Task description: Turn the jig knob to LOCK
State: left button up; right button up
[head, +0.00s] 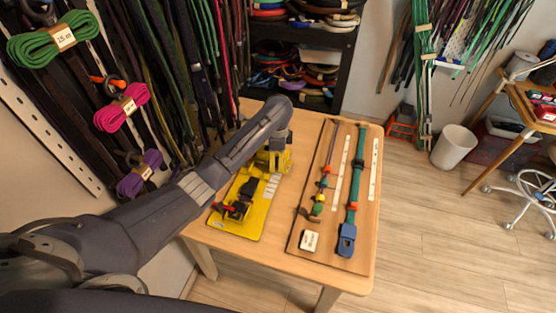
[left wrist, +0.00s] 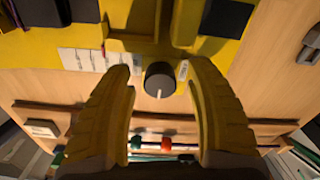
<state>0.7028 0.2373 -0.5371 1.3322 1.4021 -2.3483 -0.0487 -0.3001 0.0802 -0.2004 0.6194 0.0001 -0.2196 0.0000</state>
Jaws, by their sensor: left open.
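The yellow jig (head: 243,229) lies on the wooden table, and part of it fills the top of the left wrist view (left wrist: 135,43). The jig knob (left wrist: 159,79) is dark and round, with a white pointer line directed toward the bottom of the left wrist view. A small white label (left wrist: 183,70) sits to its right; its text is too small to read. My left gripper (left wrist: 158,68) is open, with one yellow finger on each side of the knob and visible gaps. In the head view my left gripper (head: 270,158) is over the jig's far end, hiding the knob. My right gripper is not in view.
A wooden board (head: 325,258) with straps, cords and white strips lies right of the jig. A small white block (head: 309,241) sits at its near corner. Cord hanks (head: 122,107) and straps hang behind my left arm. A white bin (head: 453,147) stands on the floor.

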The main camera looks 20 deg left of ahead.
pick_arm(q)
jog(key=shift+r, duration=3.8)
jog(key=shift+d+f, duration=0.1)
